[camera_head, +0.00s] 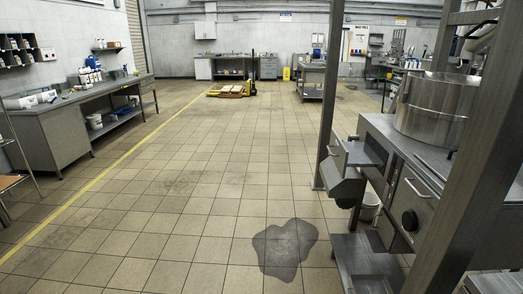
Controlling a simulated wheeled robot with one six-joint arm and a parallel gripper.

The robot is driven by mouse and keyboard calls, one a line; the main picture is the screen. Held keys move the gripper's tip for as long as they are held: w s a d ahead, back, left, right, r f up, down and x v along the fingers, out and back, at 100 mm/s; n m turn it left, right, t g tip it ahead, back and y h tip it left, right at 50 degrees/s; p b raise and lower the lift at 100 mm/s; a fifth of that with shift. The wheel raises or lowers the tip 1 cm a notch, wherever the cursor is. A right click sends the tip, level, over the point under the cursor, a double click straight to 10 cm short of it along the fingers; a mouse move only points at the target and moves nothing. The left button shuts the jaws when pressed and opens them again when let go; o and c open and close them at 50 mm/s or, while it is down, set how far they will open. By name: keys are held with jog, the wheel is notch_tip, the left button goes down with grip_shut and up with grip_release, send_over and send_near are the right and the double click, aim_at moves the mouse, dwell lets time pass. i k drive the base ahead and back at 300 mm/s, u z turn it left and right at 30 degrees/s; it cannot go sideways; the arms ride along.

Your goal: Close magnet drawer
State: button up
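A steel machine with a large round jacketed vessel (437,105) stands at the right. On its left side, a box-like metal drawer (346,187) sticks out toward the aisle past the body of the machine. A handle (333,150) shows at its upper left edge. It looks pulled out, and I take it for the magnet drawer. A dark opening (376,152) shows beside it in the machine body. My gripper is not in view.
A front panel has a bar handle (418,188) and a black knob (410,220). Metal posts (455,170) stand close at the right. A low steel step (362,262) lies below the drawer. A dark wet patch (283,247) is on the floor. Tiled floor (200,190) to the left is clear.

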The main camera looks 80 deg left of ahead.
aim_at(344, 155)
jog(key=u, duration=2.9)
jog(key=i, duration=2)
jog(key=z, duration=0.75)
